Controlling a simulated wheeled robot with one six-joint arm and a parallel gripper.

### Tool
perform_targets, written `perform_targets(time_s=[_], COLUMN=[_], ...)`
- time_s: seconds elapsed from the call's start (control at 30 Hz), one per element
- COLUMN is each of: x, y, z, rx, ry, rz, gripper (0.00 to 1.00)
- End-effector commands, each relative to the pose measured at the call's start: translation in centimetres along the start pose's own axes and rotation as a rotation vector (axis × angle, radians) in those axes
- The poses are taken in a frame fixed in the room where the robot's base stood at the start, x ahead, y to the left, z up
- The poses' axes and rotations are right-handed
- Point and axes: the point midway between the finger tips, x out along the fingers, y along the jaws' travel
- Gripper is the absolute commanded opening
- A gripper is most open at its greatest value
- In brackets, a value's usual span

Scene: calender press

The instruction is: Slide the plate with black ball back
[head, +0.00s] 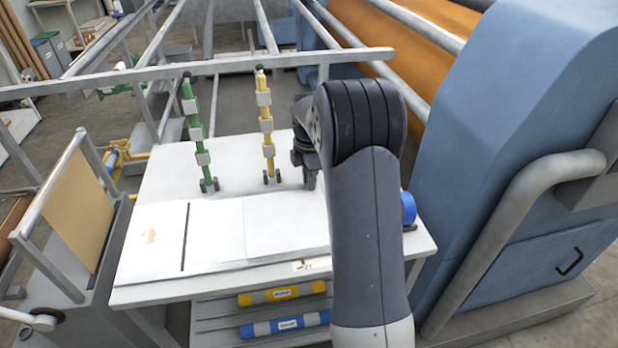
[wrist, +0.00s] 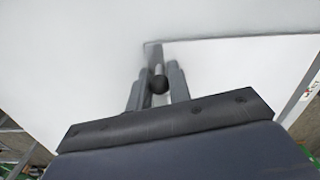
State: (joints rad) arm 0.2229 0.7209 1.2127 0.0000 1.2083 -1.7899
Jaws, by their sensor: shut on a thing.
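My gripper (head: 309,180) reaches down over the white table, just right of the yellow lever. In the wrist view my gripper (wrist: 156,76) has its two fingers on either side of a black ball (wrist: 158,84) on a pale stem. It is shut on this piece. A small grey plate (wrist: 153,47) shows just beyond the fingertips, against the white tabletop. The fingers and palm hide the rest of the piece. In the head view my arm and gripper hide the plate and ball.
A green lever (head: 195,130) and a yellow lever (head: 266,125) stand on the white table (head: 160,185), left of my gripper. White sheets (head: 285,226) lie in front. A grey rail (head: 210,67) crosses behind. A large blue machine housing (head: 520,140) stands at right.

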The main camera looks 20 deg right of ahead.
Motion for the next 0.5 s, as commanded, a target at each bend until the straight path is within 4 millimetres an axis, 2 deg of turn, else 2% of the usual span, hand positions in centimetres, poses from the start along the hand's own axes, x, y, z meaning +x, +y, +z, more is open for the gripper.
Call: perform_targets(time_s=[0.27,0.5], x=[-0.04,-0.08], y=[0.0,-0.17], z=[0.07,0.96], rx=[0.0,0.0], ry=[0.0,0.0], rz=[0.001,0.0], gripper=[0.0,0.0])
